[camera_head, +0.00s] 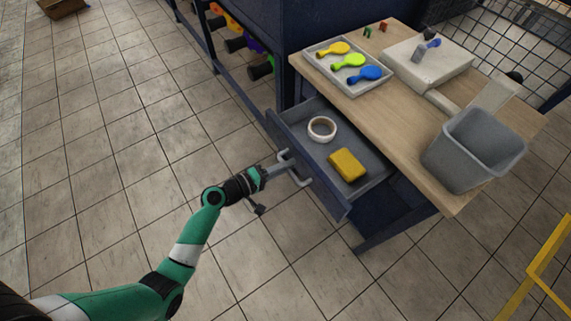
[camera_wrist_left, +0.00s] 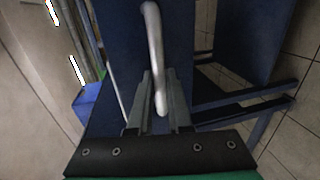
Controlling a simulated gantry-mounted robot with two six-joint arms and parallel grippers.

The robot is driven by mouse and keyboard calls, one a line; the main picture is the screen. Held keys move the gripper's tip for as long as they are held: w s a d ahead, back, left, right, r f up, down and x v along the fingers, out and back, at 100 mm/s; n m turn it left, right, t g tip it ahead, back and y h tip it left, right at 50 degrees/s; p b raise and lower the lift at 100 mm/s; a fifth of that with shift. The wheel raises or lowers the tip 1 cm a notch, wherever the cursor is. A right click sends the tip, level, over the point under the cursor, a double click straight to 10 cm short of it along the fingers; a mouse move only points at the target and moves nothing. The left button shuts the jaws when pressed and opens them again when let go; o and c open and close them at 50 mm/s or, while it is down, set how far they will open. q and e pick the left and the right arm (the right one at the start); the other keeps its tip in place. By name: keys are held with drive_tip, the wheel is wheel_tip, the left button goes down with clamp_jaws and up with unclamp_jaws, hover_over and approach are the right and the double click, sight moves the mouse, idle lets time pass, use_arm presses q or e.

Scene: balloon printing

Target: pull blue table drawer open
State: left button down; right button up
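The blue table drawer (camera_head: 333,203) stands pulled out from under the wooden-topped table (camera_head: 393,123), its inside visible from above. A white roll (camera_head: 322,129) and a yellow block (camera_head: 347,165) lie in it. A pale bar handle (camera_head: 304,181) is on its front. My left gripper (camera_head: 284,166) reaches the handle from the left. In the left wrist view the handle (camera_wrist_left: 154,45) runs between the two fingers (camera_wrist_left: 160,90), which look closed around it; the exact contact is partly hidden. My right gripper is not in view.
A tray (camera_head: 317,51) with several coloured balloons, a white box (camera_head: 428,61) and a grey bin (camera_head: 471,151) are on the tabletop. A rack (camera_head: 232,72) stands behind the drawer. A yellow frame (camera_head: 541,270) is at lower right. The tiled floor left of the drawer is clear.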

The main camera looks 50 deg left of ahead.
use_arm(q)
drive_tip(key=c, duration=0.8)
unclamp_jaws()
drive_tip(key=shift+c, duration=0.2)
drive_tip(key=shift+s, duration=0.1)
drive_tip(key=p+v, duration=0.7)
drive_tip(key=v, duration=0.4)
drive_tip(key=shift+s, duration=0.25)
drive_tip(key=shift+w+r, duration=0.1)
drive_tip(key=shift+r, duration=0.05)
